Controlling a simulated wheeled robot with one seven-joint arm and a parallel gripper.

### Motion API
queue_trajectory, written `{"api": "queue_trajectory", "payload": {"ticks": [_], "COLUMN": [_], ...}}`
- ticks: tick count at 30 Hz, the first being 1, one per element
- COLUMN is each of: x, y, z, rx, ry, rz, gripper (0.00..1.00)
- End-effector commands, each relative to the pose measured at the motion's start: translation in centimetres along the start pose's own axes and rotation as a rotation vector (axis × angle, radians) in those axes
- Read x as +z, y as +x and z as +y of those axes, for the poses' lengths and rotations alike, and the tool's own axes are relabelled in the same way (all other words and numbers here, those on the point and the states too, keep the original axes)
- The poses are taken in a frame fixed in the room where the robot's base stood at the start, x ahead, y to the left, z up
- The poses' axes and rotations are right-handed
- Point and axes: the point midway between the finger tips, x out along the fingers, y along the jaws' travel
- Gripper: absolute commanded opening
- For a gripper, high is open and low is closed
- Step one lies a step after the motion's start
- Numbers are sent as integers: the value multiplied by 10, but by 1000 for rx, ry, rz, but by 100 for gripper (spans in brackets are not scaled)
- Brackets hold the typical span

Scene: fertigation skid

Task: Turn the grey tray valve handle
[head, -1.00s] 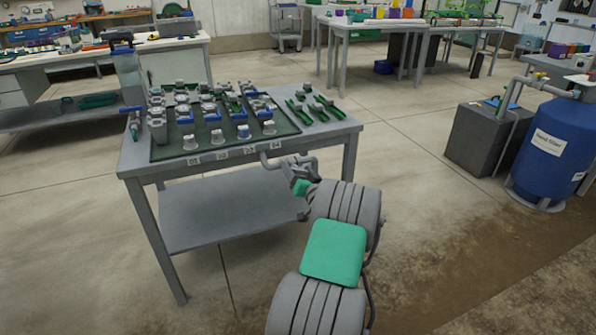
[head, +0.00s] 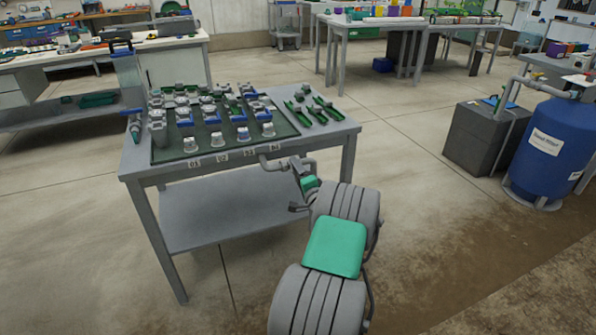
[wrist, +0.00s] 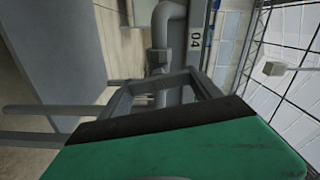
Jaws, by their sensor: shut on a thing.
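The grey pipe (head: 270,162) comes out of the front edge of the tray table and bends to a grey valve (head: 307,165), near the label 04. My gripper (head: 298,172) reaches the valve from the front and is shut on its grey handle. The handle is mostly hidden by the fingers in the head view. In the wrist view, the grey fingers (wrist: 166,84) converge just below the valve body (wrist: 159,62) and the pipe elbow (wrist: 170,12). My green gripper body fills the bottom of that view. The handle's exact angle is hard to tell.
The table (head: 342,128) carries a dark green tray (head: 172,154) with several fittings and white cups, and has a lower shelf (head: 235,210). A blue sand filter tank (head: 548,140) and a dark grey box (head: 480,140) stand at right. The floor between is clear.

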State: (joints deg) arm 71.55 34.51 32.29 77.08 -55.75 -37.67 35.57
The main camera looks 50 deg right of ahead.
Motion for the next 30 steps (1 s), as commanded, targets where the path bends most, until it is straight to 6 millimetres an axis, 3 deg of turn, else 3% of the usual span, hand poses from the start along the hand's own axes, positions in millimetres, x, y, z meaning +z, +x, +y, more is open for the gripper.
{"api": "queue_trajectory", "payload": {"ticks": [12, 27, 28, 30], "x": [-3, -3, -3, -2], "y": [-1, -1, -1, -1], "z": [3, 4, 4, 3], "rx": [3, 3, 3, 3], "ry": [182, 201, 201, 201], "rz": [7, 7, 7, 7], "gripper": [32, 32, 74, 79]}}
